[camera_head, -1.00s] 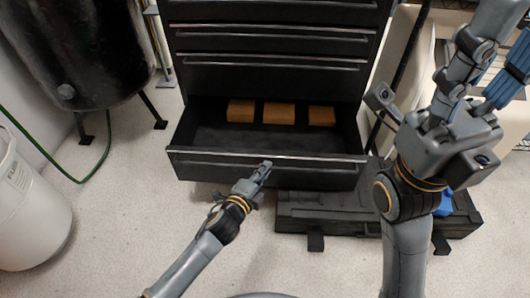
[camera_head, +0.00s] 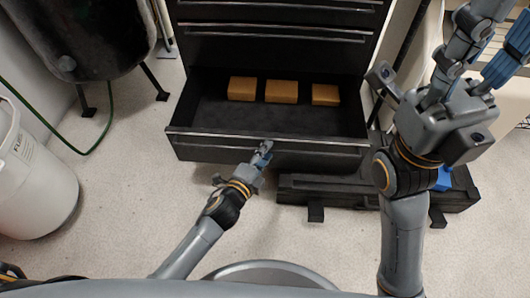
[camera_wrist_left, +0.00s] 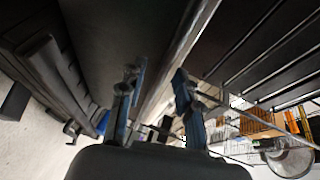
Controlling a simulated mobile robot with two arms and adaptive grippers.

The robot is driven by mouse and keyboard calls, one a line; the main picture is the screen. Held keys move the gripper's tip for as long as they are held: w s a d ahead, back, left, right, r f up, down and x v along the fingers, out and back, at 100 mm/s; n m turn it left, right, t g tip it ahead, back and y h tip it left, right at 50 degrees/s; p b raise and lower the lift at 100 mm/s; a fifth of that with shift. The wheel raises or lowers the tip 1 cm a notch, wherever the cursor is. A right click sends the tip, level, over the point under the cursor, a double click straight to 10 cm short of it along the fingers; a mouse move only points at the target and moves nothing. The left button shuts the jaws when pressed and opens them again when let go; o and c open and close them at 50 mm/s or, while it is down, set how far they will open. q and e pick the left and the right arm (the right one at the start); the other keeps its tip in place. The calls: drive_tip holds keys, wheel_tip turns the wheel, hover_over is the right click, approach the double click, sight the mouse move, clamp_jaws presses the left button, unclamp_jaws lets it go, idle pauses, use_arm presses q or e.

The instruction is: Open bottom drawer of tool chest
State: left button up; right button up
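The black tool chest (camera_head: 275,52) stands at the top centre of the head view. Its bottom drawer (camera_head: 222,117) is pulled well out, with its inside floor showing. My left gripper (camera_head: 262,152) is at the middle of the drawer's front. In the left wrist view its two blue-padded fingers (camera_wrist_left: 156,85) are apart, with the pale drawer edge (camera_wrist_left: 178,62) running between them. Whether they touch it I cannot tell. My right gripper (camera_head: 500,32) is raised at the right, its fingers spread and empty.
Several orange-brown blocks, one of them in the middle (camera_head: 281,91), lie in the drawer. A black case (camera_head: 345,192) lies on the floor below the drawer's right. A white bin (camera_head: 35,185) and a dark tank (camera_head: 75,35) stand left.

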use_arm(q)
drive_tip(key=v, duration=1.2)
drive_tip(key=shift+r, duration=0.2)
